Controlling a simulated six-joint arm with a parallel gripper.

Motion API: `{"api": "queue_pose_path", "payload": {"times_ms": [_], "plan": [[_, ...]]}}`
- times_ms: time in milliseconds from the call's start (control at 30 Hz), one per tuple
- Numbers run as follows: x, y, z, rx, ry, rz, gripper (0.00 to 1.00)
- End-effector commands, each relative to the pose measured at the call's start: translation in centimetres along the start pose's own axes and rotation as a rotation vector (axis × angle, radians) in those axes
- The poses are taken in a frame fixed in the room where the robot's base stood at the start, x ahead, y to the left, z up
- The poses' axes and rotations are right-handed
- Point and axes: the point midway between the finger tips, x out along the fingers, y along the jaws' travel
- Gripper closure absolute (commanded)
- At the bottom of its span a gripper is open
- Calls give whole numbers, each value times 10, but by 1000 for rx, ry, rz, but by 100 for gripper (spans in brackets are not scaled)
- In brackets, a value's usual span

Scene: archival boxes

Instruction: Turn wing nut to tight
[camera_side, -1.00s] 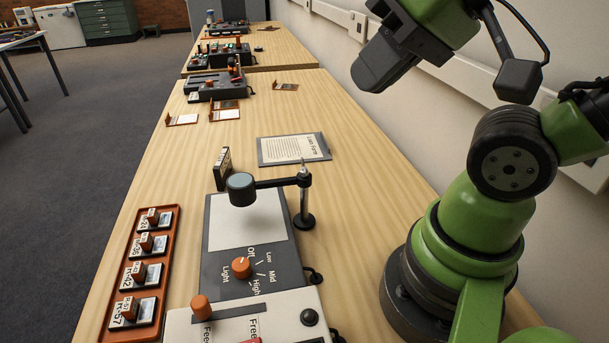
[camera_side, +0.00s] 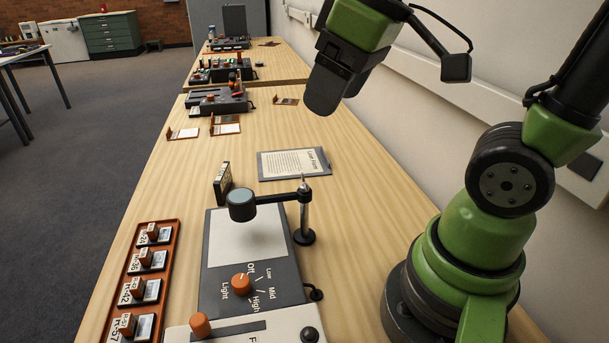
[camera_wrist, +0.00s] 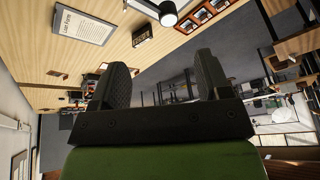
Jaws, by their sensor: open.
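I cannot make out a wing nut in either view. My gripper (camera_side: 326,90) hangs high over the bench at the upper middle of the side view, its dark fingers pointing down and left. The two fingers also show in the wrist view, wide apart with an empty gap (camera_wrist: 162,85) between them. A light panel (camera_side: 236,294) on the bench has an orange dial (camera_side: 241,284) marked Off, Low, Mid and High. A small lamp (camera_side: 241,204) reaches over its white area from a black post (camera_side: 304,215). My gripper touches nothing.
A loan form (camera_side: 293,163) lies on the bench beyond the lamp. A red-brown tray (camera_side: 168,262) of labelled, knobbed blocks is at the left edge. Dark devices (camera_side: 220,100) stand farther back. A wall runs along the right. The bench middle is mostly clear.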

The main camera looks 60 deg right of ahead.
Motion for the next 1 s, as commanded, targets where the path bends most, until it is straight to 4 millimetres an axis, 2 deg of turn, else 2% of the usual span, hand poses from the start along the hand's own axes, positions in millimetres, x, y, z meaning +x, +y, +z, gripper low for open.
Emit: {"api": "queue_pose_path", "payload": {"times_ms": [100, 200, 400, 667, 1000], "plan": [[28, 17, -18, -225, -143, 8, 30], [52, 30, -27, -401, -243, -9, 30], [86, 48, -34, -632, -369, -64, 30], [106, 54, -29, -696, -402, -86, 30], [160, 56, -5, -693, -403, -87, 30]]}}
